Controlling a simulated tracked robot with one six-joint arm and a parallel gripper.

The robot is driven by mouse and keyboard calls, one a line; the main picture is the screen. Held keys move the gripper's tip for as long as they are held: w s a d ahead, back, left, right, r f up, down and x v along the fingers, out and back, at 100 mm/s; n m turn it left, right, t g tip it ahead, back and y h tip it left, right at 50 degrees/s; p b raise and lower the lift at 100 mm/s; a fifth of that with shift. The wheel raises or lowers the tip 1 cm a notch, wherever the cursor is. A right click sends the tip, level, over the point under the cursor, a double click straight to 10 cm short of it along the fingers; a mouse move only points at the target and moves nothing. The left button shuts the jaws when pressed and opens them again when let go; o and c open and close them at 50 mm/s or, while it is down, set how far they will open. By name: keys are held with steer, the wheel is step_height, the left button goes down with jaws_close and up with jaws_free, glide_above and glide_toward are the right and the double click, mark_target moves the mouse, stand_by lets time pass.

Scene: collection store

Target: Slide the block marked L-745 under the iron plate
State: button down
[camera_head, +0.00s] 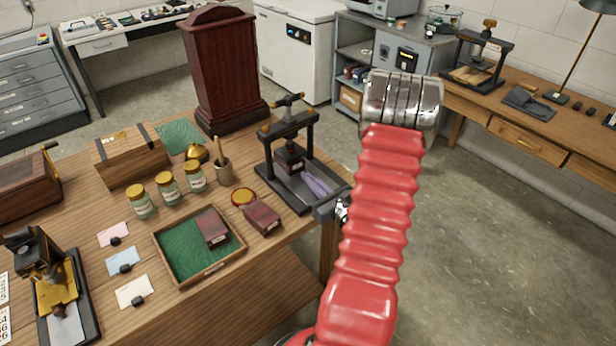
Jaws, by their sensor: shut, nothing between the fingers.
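A black iron press (309,190) with two posts and a screw handle stands at the right end of the wooden table. A dark red block (290,163) is between its posts; I cannot tell exactly how it sits against the plate. A second dark red block (262,217) lies on the table left of the press. A third block (213,228) lies in a green-lined tray (205,272). No marking is readable, so I cannot tell which is L-745. My gripper (330,209) is shut and empty at the press's front right corner, partly hidden by my red arm.
A round yellow-rimmed tin (242,197), a cup with a wooden handle (222,172) and jars (195,178) stand nearby. A tall wooden case (225,75) rises behind. Floor is open at the right.

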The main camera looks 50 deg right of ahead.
steer(key=v, duration=1)
steer(key=shift+s, duration=0.35)
